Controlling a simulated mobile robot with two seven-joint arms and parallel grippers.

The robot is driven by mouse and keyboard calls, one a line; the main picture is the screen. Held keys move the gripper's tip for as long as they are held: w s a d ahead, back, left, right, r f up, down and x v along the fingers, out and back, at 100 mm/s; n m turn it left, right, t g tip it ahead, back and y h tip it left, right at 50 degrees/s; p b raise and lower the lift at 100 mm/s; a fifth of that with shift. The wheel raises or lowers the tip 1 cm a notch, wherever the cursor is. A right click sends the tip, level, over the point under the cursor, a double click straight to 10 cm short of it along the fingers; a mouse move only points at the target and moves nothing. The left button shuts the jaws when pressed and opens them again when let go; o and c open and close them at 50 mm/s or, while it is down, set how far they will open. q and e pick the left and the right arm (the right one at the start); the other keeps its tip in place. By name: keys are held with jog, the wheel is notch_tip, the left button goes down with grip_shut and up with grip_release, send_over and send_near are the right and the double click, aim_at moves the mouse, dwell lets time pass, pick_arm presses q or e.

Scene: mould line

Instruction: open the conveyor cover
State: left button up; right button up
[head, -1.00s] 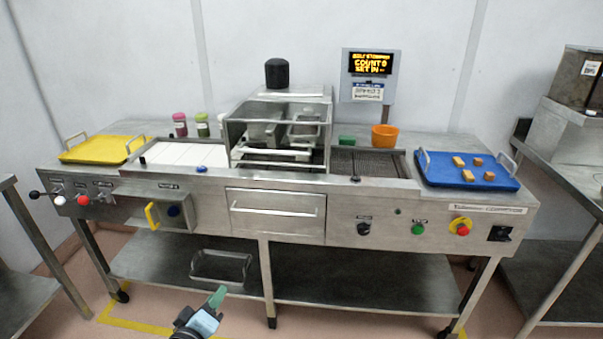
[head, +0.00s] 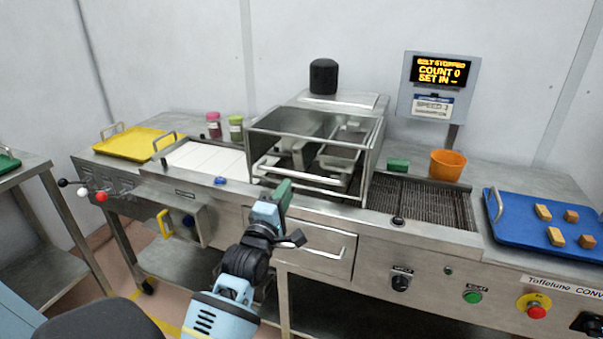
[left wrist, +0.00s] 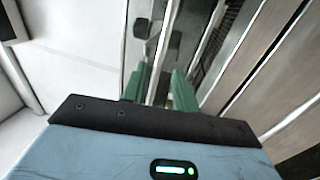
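The conveyor cover (head: 372,150) is a metal-framed, see-through box over the middle of the conveyor, and it looks closed. A pale bar (head: 318,178) runs along its lower front. My left gripper (head: 284,188) is in front of the cover's lower front edge, near that bar. In the left wrist view, its green fingers (left wrist: 159,88) are apart, with metal bars of the machine showing beyond and between them. I cannot tell whether they touch the bar. My right gripper is not in view.
A drawer handle (head: 318,246) sits below the cover. A yellow tray (head: 128,143) stands left, and a blue tray (head: 520,235) with several orange pieces stands right. An orange bowl (head: 447,165) is behind the right belt. The display (head: 440,70) reads belt stopped.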

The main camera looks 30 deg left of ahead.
aim_at(296, 176)
pick_arm(q)
jog(key=x, duration=0.6)
jog(key=shift+w+r, duration=0.1)
jog(key=shift+w, duration=0.25)
jog(key=shift+w+a, duration=0.1)
jog(key=shift+w, duration=0.4)
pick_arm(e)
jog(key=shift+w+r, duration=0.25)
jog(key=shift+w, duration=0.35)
pick_arm(q)
jog(key=c, duration=0.6)
grip_shut()
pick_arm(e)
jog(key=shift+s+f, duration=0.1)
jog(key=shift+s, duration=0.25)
pick_arm(q)
jog(key=shift+r, duration=0.1)
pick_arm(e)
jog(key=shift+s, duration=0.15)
